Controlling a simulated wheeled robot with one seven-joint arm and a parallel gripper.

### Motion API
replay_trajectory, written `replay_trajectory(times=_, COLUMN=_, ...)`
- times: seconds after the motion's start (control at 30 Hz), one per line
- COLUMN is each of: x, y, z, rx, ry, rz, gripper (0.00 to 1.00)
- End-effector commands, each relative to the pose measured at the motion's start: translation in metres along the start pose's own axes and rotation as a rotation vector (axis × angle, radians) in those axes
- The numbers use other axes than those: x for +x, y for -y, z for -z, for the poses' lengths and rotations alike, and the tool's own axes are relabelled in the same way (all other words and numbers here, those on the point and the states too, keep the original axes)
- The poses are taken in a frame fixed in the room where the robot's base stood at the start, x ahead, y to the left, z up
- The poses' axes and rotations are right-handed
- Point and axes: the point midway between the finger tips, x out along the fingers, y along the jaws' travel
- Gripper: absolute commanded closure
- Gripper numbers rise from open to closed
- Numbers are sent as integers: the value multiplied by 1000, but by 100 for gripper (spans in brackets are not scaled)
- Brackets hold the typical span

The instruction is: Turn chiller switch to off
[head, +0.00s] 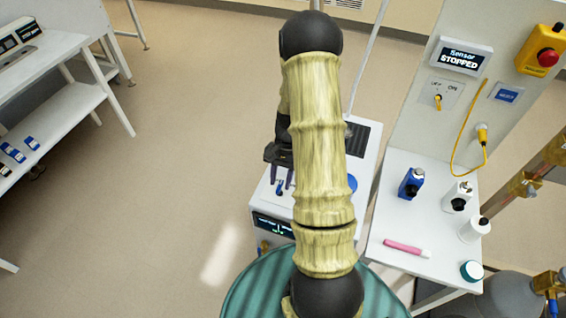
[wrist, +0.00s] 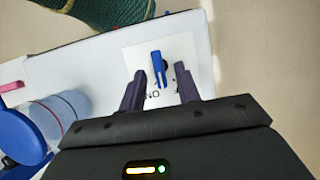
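The chiller (head: 273,225) is a white box with a dark display, partly hidden behind my arm in the head view. On its top is a switch with a blue lever (head: 279,188). An upside-down ON label shows on the plate; the other label is mostly hidden by a finger. I cannot tell which label the lever points to. My gripper (head: 281,179) is open above the switch, its fingers either side of the lever in the wrist view (wrist: 160,70), apparently not touching.
A wall panel (head: 412,118) at right carries a screen reading STOPPED, a yellow OFF/ON switch (head: 437,101) and a red emergency button (head: 548,57). A side table (head: 400,225) holds bottles and a pink marker. Floor at left is free.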

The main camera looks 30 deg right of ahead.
Motion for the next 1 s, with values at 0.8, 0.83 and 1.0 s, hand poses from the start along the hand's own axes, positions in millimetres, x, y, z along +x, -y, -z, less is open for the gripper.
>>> replay_trajectory(times=0.8, x=-145, y=1, z=1, rx=0, ry=-6, rz=2, gripper=67)
replay_trajectory(times=0.83, x=-150, y=0, z=1, rx=0, ry=-4, rz=1, gripper=67)
replay_trajectory(times=1.0, x=-168, y=0, z=1, rx=1, ry=-2, rz=1, gripper=67)
